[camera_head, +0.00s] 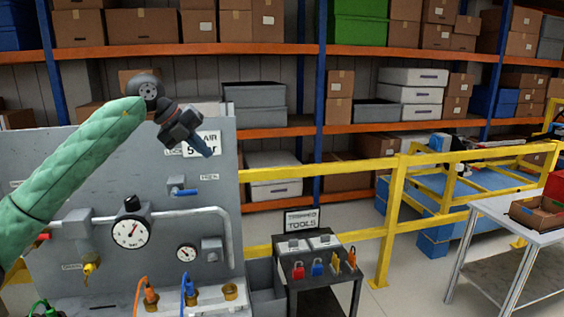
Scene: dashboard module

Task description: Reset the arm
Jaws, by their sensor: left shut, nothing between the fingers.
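My left arm comes in from the left in a green padded sleeve. My left gripper (207,150) is shut and empty, raised in front of the upper part of the grey panel. It covers part of a white label on the panel. The grey panel (100,165) carries a large round gauge (131,232), a smaller gauge (187,253), a pipe and a blue-handled valve (184,192). My right gripper is not in view.
An orange connector (150,296) and a blue connector (190,292) stand on the panel's lower ledge. A dark tool stand (318,265) holds padlocks and tags to the right. Yellow railing (393,215) and a grey table (525,225) lie further right. Shelves fill the back.

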